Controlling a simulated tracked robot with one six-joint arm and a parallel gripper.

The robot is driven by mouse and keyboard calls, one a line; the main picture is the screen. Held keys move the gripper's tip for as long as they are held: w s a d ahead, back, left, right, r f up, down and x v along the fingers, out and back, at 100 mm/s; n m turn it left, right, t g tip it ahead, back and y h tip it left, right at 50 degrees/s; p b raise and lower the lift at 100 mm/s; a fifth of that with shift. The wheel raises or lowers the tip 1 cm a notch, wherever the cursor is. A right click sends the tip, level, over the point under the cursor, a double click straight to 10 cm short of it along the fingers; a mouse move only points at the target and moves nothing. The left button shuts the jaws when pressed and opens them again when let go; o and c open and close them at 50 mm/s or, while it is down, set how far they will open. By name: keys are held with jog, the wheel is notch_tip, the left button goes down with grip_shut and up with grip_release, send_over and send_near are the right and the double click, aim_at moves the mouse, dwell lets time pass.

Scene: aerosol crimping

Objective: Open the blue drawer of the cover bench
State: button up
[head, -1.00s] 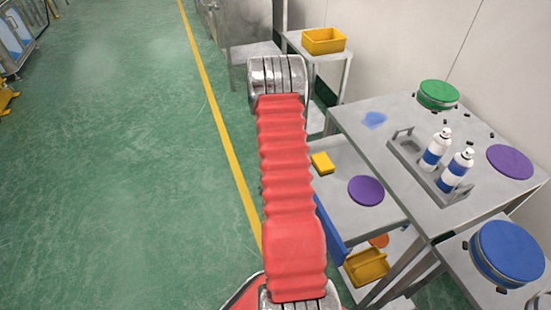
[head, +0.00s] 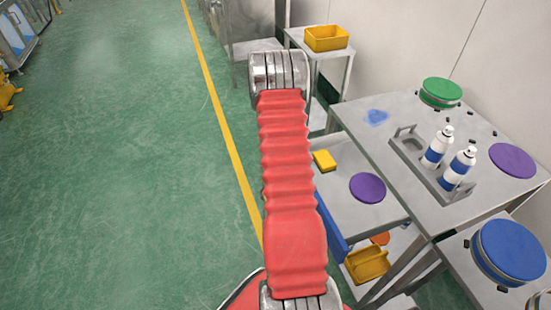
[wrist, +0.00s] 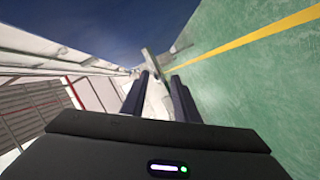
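The cover bench (head: 400,180) is the grey table at the right of the head view. A blue drawer front (head: 331,222) shows below its top, partly hidden behind my red-sleeved arm. Beside it a grey surface juts left from under the bench top, carrying a yellow block (head: 324,160) and a purple disc (head: 368,187). It looks like the drawer's inside, but the arm hides the join. My gripper is hidden in the head view. In the wrist view my gripper (wrist: 160,76) has two dark fingers apart, with nothing clearly held between them.
On the bench top stand a rack (head: 411,147) with two blue-white cans, a green-lidded drum (head: 440,92) and another purple disc (head: 512,160). A blue-lidded drum (head: 508,250) is nearer. A yellow bin (head: 326,38) stands behind. The green floor (head: 130,170) at left is clear.

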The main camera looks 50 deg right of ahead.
jog(key=shift+v, duration=2.25)
jog(key=shift+w, duration=0.1)
jog(key=w+a+r+y, duration=0.4)
jog(key=w+a+r, duration=0.35)
jog(key=w, duration=0.35)
jog(key=w+a+r+m+y, duration=0.15)
jog(key=a+r+y, duration=0.25)
jog(key=a+r, duration=0.6)
jog(key=s+a+r+g+y, duration=0.1)
jog(key=s+a+r+g, duration=0.1)
jog(key=s+a+r, duration=0.4)
jog(key=s+a+r+g+y, duration=0.2)
jog(key=s+a+r, duration=0.4)
jog(key=s+a, duration=0.6)
jog(key=shift+s+a+g+y, duration=0.2)
jog(key=shift+s+g+y, duration=0.1)
jog(key=shift+s, duration=0.15)
